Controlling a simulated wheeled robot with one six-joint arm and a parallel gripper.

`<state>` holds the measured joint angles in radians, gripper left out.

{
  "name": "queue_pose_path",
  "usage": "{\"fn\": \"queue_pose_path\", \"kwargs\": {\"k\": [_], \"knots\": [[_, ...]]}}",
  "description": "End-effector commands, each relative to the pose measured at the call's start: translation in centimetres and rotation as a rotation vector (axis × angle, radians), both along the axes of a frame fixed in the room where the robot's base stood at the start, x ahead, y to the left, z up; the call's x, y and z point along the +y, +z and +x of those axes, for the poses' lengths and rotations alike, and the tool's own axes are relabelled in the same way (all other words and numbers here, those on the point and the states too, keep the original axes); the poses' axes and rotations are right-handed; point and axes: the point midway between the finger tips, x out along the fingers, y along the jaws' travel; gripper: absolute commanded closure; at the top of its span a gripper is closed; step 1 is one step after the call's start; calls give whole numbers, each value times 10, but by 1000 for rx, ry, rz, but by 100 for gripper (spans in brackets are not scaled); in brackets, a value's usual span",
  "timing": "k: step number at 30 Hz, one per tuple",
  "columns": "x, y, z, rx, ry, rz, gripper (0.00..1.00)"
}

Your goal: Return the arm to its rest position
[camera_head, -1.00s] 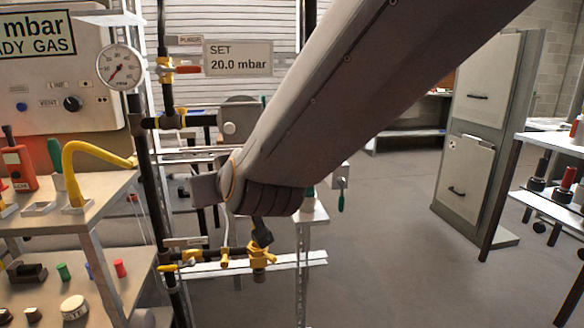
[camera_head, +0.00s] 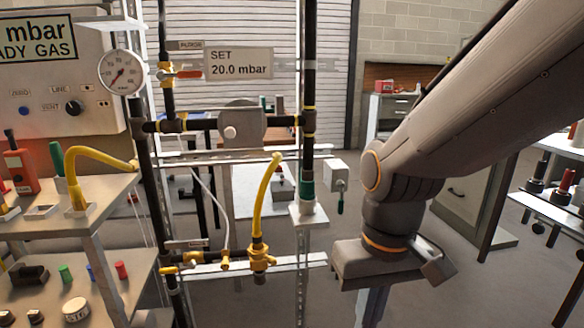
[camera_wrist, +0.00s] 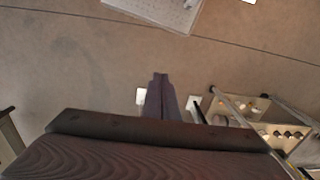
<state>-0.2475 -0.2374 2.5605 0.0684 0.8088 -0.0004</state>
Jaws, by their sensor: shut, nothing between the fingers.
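My arm (camera_head: 440,140) comes in from the upper right of the head view and bends down at the wrist. My gripper (camera_head: 370,308) points down at the lower right of centre, over the floor and right of the pipe frame. In the wrist view my gripper (camera_wrist: 160,76) shows with its two fingers together and nothing between them. The fingers stand clear of the floor behind them. Nothing is seen touching the gripper.
The pipe rig with the yellow hose (camera_head: 265,195) and gauge (camera_head: 121,70) stands left of my arm. A bench with tools (camera_head: 110,187) is at the far left. A shelf (camera_head: 545,205) with several dark fittings is at the right. Floor (camera_head: 455,290) between is open.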

Motion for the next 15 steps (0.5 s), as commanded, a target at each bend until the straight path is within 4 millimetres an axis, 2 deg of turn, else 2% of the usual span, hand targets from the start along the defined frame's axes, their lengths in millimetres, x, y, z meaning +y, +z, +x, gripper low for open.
{"fn": "queue_pose_path", "kwargs": {"k": [1, 8, 15], "knots": [[-3, 8, -1, 2, -9, -2, 100], [-17, 25, 1, 2, -53, -13, 100], [-43, 54, 1, 4, -126, -29, 100]]}}
